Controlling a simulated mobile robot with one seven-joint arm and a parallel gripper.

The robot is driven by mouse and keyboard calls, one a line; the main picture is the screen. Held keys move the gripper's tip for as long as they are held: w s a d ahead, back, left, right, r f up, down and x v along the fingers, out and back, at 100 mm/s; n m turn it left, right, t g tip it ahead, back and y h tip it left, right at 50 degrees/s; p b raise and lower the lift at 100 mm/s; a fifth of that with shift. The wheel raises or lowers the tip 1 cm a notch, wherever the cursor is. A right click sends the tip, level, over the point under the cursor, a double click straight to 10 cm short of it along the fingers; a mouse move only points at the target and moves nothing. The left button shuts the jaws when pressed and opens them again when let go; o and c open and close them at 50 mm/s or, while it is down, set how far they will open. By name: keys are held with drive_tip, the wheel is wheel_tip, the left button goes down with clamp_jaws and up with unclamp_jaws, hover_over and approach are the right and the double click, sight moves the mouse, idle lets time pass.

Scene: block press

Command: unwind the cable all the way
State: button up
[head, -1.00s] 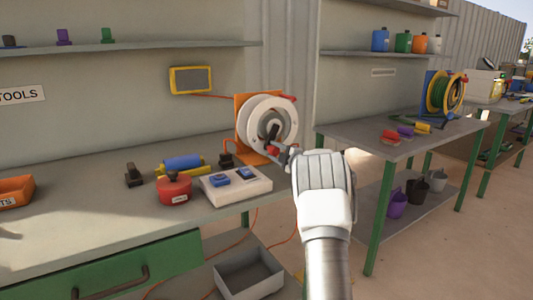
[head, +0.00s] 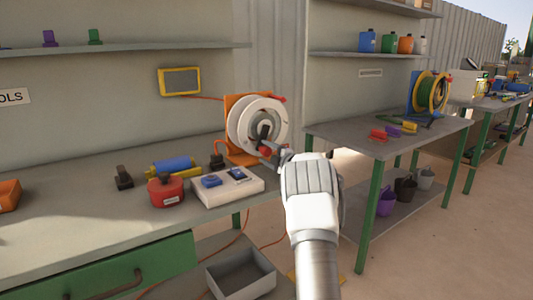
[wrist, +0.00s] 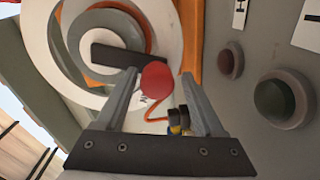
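The cable reel (head: 242,120), a white disc on an orange bracket (head: 233,103), stands at the back right corner of the near bench. A dark crank arm with a red knob (head: 265,151) is on its face. In the wrist view the reel (wrist: 68,75) fills the upper left, with some orange showing inside its rings. My gripper (wrist: 158,76) is open, its two fingers on either side of the red knob (wrist: 157,88), with a visible gap on the right. An orange cable (head: 207,98) runs from the reel's top toward a yellow-framed panel (head: 180,81).
A white box with blue parts (head: 228,186), a red canister (head: 166,190) and a blue-yellow item (head: 172,166) lie left of the reel. The wrist view shows a red button (wrist: 230,60) and a green button (wrist: 282,98). Another reel (head: 432,92) stands on the right table.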

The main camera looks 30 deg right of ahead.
drive_tip(key=shift+s+r, duration=0.1)
drive_tip(key=shift+s+d, duration=0.1)
drive_tip(key=shift+s, duration=0.05)
drive_tip(key=s+p, duration=0.2)
drive_tip(key=s, duration=1.5)
drive_tip(key=shift+d+r+p, duration=0.35)
drive_tip(key=shift+o, duration=0.2)
